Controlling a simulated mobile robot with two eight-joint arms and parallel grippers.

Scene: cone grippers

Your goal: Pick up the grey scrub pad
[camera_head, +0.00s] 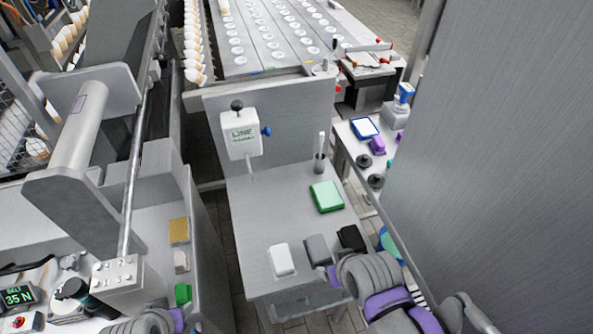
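The grey scrub pad (317,249) lies on the small grey metal table, between a white block (282,260) and a black block (351,240). My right gripper (335,275) comes in from the lower right, with its purple tip close to the near edge of the grey pad. I cannot tell whether it touches the pad, and its fingers are mostly hidden by its own wrist. My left gripper (177,319) shows only in part at the bottom edge, left of the table, and its opening cannot be made out.
A green pad (326,196) lies farther back on the table (255,213), near an upright metal post (320,152). A machine bench (155,235) is on the left, and a large grey panel (500,150) closes off the right.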

